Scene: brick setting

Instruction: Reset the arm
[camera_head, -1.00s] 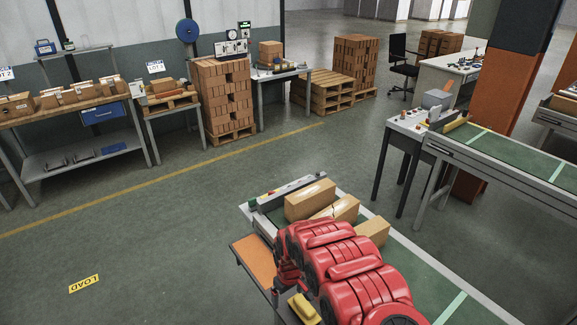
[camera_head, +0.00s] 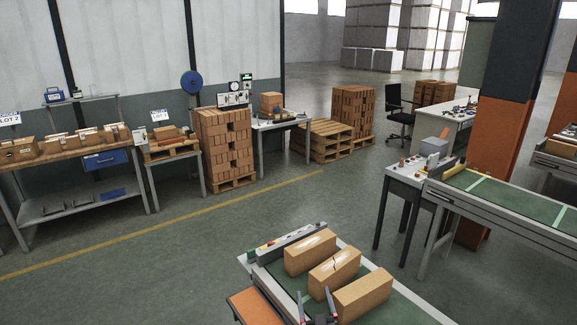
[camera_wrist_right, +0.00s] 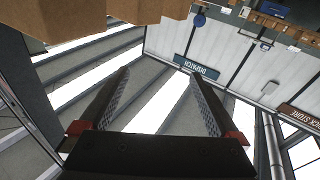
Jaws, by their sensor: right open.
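My right gripper (camera_head: 316,300) shows at the bottom edge of the head view. Its two fingers point up, apart and empty, just in front of the nearest brick. In the right wrist view its fingers (camera_wrist_right: 155,85) are wide apart with nothing between them. Three tan bricks lie in a row on the green conveyor belt: a far one (camera_head: 310,252), a middle one (camera_head: 334,271) with a dark crack, and a near one (camera_head: 363,295). My left gripper is not in view.
The conveyor's grey frame (camera_head: 412,303) runs to the lower right. An orange-topped stand (camera_head: 256,305) is beside it at the left. A second conveyor (camera_head: 515,204) and a small control table (camera_head: 412,178) stand at the right. The floor at the left is clear.

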